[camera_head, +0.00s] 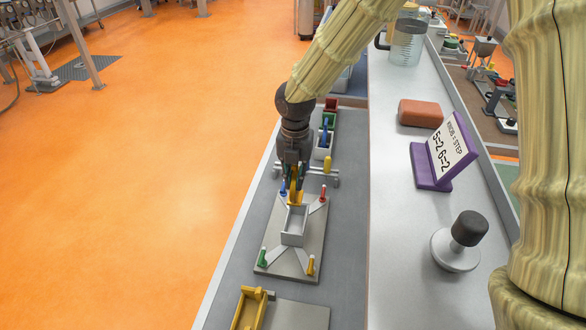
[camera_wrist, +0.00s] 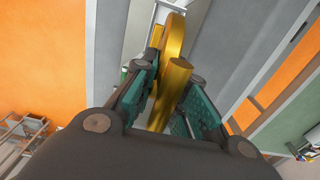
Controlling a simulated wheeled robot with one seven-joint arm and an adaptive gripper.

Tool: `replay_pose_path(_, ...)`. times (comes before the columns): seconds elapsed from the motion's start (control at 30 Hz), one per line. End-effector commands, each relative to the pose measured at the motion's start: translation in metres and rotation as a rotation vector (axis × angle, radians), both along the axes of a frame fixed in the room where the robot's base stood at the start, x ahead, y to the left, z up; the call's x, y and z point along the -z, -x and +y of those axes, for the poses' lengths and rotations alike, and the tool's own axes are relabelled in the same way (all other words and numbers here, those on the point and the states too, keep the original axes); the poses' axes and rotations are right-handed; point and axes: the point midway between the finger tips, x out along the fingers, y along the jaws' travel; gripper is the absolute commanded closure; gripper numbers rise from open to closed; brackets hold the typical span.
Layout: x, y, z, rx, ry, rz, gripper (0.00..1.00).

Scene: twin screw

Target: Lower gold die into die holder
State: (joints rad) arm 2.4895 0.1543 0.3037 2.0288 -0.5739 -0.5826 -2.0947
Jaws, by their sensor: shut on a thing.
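My gripper (camera_head: 293,172) is shut on the gold die (camera_wrist: 172,90), which stands between the teal finger pads in the wrist view. In the head view the gold die (camera_head: 294,194) shows as a small yellow piece below the fingers. A grey open-topped box (camera_head: 292,238), which looks like the die holder, stands on a grey plate (camera_head: 287,268) with coloured pegs near its corners. The gold die shows at the box's far end, in front of or above it. I cannot tell whether they touch.
A yellow bracket (camera_head: 247,311) lies at the near end of the bench. Small bins (camera_head: 324,146) stand behind my gripper. On the right counter are a purple sign (camera_head: 445,157), a red-brown block (camera_head: 420,113) and a black-topped knob (camera_head: 468,230).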

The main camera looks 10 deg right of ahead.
Motion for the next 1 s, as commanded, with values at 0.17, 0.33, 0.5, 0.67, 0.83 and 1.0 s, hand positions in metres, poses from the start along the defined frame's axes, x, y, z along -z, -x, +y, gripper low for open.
replay_pose_path(0.17, 0.012, -0.002, -0.002, 0.004, 0.001, 0.003, 1.0)
replay_pose_path(0.33, 0.023, -0.003, -0.002, 0.003, 0.001, 0.001, 1.0)
replay_pose_path(0.5, 0.034, -0.003, -0.001, 0.001, 0.0, 0.001, 1.0)
replay_pose_path(0.67, 0.044, -0.003, 0.0, 0.0, 0.001, 0.001, 1.0)
replay_pose_path(0.83, 0.053, -0.003, 0.0, 0.0, 0.001, 0.001, 1.0)
replay_pose_path(1.0, 0.058, -0.003, 0.0, 0.0, 0.0, 0.001, 1.0)
